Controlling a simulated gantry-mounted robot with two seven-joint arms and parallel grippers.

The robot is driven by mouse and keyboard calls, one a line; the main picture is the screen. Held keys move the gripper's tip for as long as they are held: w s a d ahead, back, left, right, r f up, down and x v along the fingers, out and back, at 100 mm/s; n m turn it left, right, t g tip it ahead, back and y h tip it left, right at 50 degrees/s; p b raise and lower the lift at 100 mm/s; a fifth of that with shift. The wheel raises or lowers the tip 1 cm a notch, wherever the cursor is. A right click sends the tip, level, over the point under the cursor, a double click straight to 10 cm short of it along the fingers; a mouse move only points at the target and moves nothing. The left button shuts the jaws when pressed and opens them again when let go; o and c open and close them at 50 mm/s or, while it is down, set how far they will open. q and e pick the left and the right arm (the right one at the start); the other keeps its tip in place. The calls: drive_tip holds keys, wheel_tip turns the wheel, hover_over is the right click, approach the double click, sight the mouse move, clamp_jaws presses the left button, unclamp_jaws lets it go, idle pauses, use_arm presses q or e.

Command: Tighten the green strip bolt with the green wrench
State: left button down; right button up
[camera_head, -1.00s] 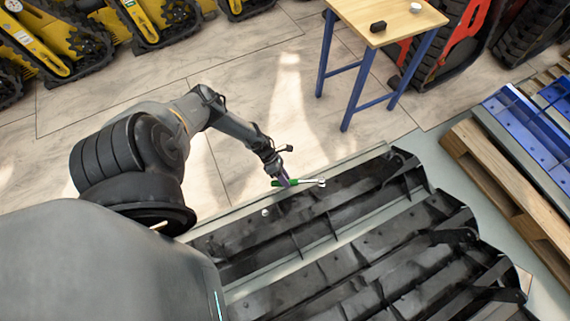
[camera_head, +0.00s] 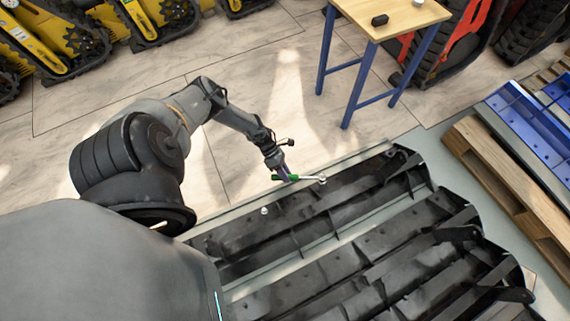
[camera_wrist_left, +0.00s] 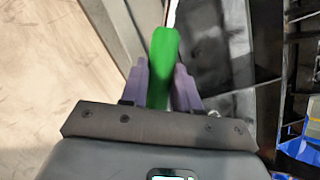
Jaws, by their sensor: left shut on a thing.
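The green wrench has a green handle (camera_head: 291,178) and a bright metal head (camera_head: 322,180) pointing right, over the far edge of the dark metal track carrier (camera_head: 345,203). My left gripper (camera_head: 284,175) is shut on the green handle. In the left wrist view the handle (camera_wrist_left: 163,62) stands between the purple fingers of the gripper (camera_wrist_left: 161,88). A small pale bolt-like piece (camera_head: 264,211) sits on the carrier nearer to me, apart from the wrench. No green strip can be made out. Whether the wrench head touches a bolt is too small to tell. My right gripper is out of view.
A wooden table (camera_head: 392,14) with blue legs holds a black item (camera_head: 379,20) and a white item (camera_head: 418,3). A pallet (camera_head: 510,180) bears blue metal parts (camera_head: 535,133) at the right. Yellow tracked machines (camera_head: 60,40) stand at the far left. The floor beside my left arm is clear.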

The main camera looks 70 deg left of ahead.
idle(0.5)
use_arm(q)
drive_tip(key=shift+w+a+f+m+g+b, duration=0.1)
drive_tip(key=shift+w+a+m+g+b, duration=0.1)
drive_tip(key=shift+a+m+b, duration=0.3)
drive_tip(key=shift+w+a+f+m+g+b, duration=0.1)
drive_tip(key=shift+w+a+b, duration=0.1)
drive_tip(key=shift+b, duration=0.45)
drive_tip(key=shift+w+a+f+m+h+b, duration=0.15)
drive_tip(key=shift+w+a+m+h+b, duration=0.4)
drive_tip(key=shift+b, duration=0.55)
drive_tip(key=shift+s+f+m, duration=0.1)
drive_tip(key=shift+m, duration=0.15)
